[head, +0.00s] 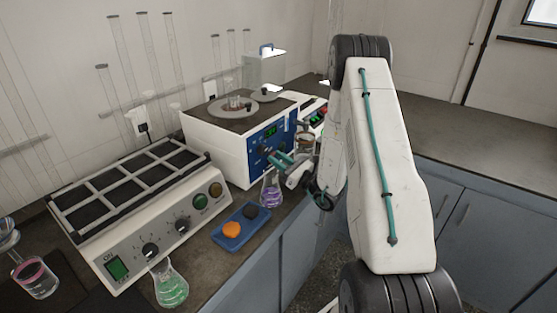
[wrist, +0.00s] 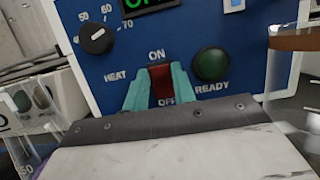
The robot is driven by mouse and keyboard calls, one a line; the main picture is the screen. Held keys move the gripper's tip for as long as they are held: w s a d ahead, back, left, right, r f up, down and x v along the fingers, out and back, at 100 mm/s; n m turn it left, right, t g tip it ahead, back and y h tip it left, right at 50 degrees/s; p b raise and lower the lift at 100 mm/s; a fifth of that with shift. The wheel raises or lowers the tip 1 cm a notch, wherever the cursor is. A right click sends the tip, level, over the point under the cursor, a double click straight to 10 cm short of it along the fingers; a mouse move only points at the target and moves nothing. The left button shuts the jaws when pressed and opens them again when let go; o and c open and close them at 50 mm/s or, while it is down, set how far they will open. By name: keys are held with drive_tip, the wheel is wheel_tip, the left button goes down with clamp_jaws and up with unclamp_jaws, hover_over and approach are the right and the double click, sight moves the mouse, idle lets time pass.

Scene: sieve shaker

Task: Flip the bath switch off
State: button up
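The bath (head: 215,135) is a white box with a blue front panel (head: 262,160). In the wrist view the panel (wrist: 100,70) fills most of the picture. The red rocker switch (wrist: 160,84) sits between the words ON above and OFF below, with HEAT to its left. The green READY lamp (wrist: 211,64) is at its right. My gripper (wrist: 158,82) has its two teal fingertips on either side of the switch, with a gap between them; contact cannot be told. In the head view my gripper (head: 280,163) is at the panel; the switch is hidden there.
A black dial (wrist: 96,38) and a lit green display (wrist: 150,3) are above the switch. A purple flask (head: 271,190) stands close below my gripper. A blue tray (head: 233,236) and a green flask (head: 170,287) stand in front. A white rack machine (head: 150,235) is at left.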

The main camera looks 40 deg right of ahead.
drive_tip(key=o, duration=0.3)
drive_tip(key=s+d, duration=0.4)
drive_tip(key=s, duration=0.8)
drive_tip(key=shift+s+d+f, duration=0.15)
drive_tip(key=shift+s+f, duration=0.05)
drive_tip(key=shift+s, duration=0.05)
